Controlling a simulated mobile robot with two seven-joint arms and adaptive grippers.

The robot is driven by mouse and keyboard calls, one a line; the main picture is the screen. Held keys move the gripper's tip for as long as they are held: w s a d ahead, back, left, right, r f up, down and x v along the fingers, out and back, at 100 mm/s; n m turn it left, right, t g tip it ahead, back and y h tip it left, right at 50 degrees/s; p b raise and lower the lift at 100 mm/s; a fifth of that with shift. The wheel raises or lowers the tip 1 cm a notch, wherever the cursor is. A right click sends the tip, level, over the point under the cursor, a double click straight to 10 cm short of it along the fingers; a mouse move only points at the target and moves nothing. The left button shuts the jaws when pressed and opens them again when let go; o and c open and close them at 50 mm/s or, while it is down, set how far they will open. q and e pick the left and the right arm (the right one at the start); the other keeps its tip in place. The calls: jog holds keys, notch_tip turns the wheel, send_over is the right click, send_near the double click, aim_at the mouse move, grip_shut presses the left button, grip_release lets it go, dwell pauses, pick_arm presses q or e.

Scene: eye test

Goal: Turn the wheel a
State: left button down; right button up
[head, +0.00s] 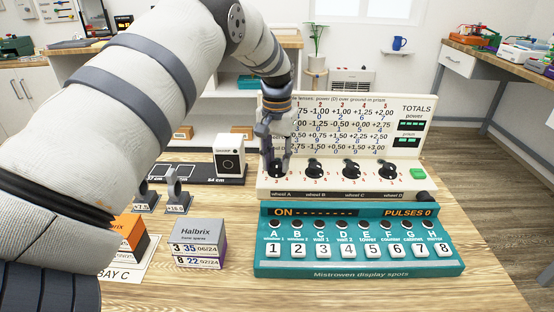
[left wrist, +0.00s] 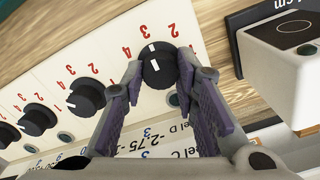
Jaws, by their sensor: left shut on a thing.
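Wheel A is a round black knob (left wrist: 158,66) with white marks, at the left end of a row on the cream panel (head: 330,187). In the left wrist view, red numbers 2, 3 and 4 stand around it. My left gripper (head: 274,152) is shut on this knob, one purple-padded finger on either side, as the left wrist view (left wrist: 160,61) shows. In the head view the gripper hides part of the knob. My right gripper is not in view.
Wheels B (head: 314,169), C (head: 351,169) and D (head: 388,169) stand close to the right. A teal keypad (head: 360,272) lies in front. A white box (head: 229,158), two small lens stands and Halbrix boxes (head: 199,241) are to the left.

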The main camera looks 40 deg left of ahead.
aim_at(277, 164)
pick_arm(q)
jog(key=shift+f, duration=0.1)
jog(key=c, duration=1.2)
grip_release()
jog(key=shift+c, duration=0.2)
notch_tip(277, 164, up, 12)
